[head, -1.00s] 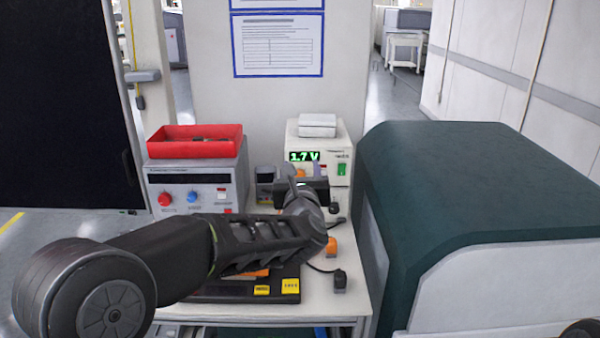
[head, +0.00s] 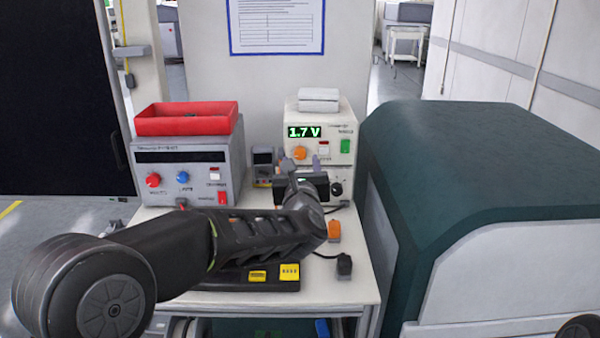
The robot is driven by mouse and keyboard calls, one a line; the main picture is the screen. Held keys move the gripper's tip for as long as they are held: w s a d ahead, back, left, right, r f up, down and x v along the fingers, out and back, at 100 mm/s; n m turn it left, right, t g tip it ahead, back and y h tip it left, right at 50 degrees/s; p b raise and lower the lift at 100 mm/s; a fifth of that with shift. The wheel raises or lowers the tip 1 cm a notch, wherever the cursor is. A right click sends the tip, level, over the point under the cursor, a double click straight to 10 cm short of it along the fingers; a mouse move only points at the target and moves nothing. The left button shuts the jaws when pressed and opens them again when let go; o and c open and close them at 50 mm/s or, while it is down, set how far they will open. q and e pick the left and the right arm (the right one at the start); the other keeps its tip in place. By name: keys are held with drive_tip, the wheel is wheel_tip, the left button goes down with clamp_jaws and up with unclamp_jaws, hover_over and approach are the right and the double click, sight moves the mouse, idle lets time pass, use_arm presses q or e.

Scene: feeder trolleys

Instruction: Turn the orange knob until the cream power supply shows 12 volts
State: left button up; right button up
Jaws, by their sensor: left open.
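The cream power supply (head: 332,107) stands at the back right of the trolley top. Its green display (head: 304,132) reads 1.7 V. The orange knob (head: 299,153) is on its front, below the display. My left gripper (head: 303,162) is open, just in front of the power supply, with its fingertips close to the knob. I cannot tell whether they touch it. My left arm and wrist hide the lower front of the power supply. My right gripper is not in view.
A grey power supply (head: 208,160) with red and blue knobs stands at left, a red tray (head: 186,121) on top. A small meter (head: 263,163) stands between the supplies. An orange item (head: 334,231) and a black plug (head: 344,266) lie at right. A large green-topped machine (head: 470,165) flanks the trolley.

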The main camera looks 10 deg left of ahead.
sight(300, 155)
use_arm(q)
wheel_tip(300, 155, down, 2)
drive_tip(key=shift+f+b, duration=0.1)
drive_tip(key=shift+b, duration=0.35)
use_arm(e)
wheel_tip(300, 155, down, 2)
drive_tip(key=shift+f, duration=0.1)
use_arm(q)
drive_tip(key=p+x, duration=0.2)
drive_tip(key=x, duration=0.5)
drive_tip(key=shift+w+a, duration=0.15)
drive_tip(key=shift+w, duration=0.3)
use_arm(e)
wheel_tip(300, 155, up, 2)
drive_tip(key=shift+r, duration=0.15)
